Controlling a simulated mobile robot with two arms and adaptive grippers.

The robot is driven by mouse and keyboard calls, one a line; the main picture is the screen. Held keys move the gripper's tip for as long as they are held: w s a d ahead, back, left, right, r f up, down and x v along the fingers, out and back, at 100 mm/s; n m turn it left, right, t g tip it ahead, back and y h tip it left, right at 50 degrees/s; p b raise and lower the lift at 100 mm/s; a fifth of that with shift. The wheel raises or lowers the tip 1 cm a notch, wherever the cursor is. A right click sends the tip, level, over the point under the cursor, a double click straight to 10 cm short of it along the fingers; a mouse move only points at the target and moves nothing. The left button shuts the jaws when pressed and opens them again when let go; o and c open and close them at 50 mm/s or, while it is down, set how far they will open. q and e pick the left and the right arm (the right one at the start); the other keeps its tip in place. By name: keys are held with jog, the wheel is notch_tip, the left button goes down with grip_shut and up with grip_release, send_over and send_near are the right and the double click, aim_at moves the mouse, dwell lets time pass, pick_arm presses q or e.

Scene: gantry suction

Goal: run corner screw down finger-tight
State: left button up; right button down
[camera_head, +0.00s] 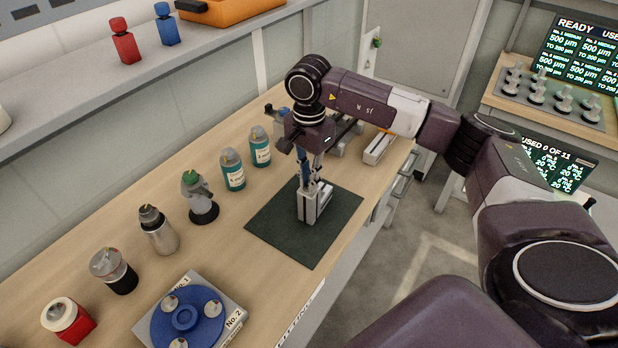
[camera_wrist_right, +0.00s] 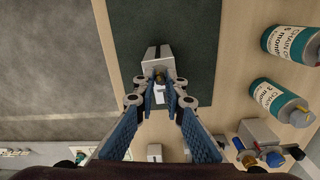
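A short grey metal block (camera_head: 314,207) stands upright on a dark green mat (camera_head: 267,217) on the bench. In the right wrist view the block (camera_wrist_right: 156,54) has a small brass-coloured part (camera_wrist_right: 158,76) at its near end, possibly the screw. My right gripper (camera_head: 313,184) points down at the block from above. In the wrist view its fingertips (camera_wrist_right: 158,84) lie close on either side of the brass part, with a narrow gap between them. I cannot tell whether they touch it. My left gripper is in neither view.
Two teal-labelled bottles (camera_head: 232,169) (camera_head: 259,146) stand left of the mat. Several dispensers, such as a steel one (camera_head: 158,231), line the bench, with a blue round holder (camera_head: 162,333) in front. Grey hardware (camera_head: 379,148) lies behind. The mat's front is clear.

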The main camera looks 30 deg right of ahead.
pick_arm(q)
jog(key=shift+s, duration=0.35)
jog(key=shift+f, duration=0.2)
pick_arm(e)
jog(key=m+b, duration=0.2)
jog(key=m, duration=0.1)
jog(key=shift+m, duration=0.4)
jog(key=shift+m+b, duration=0.45)
jog(key=shift+m, duration=0.85)
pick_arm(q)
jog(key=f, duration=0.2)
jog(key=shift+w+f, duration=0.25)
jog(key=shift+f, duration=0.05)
pick_arm(e)
jog(key=shift+r, duration=0.1)
jog(key=c, duration=2)
grip_release()
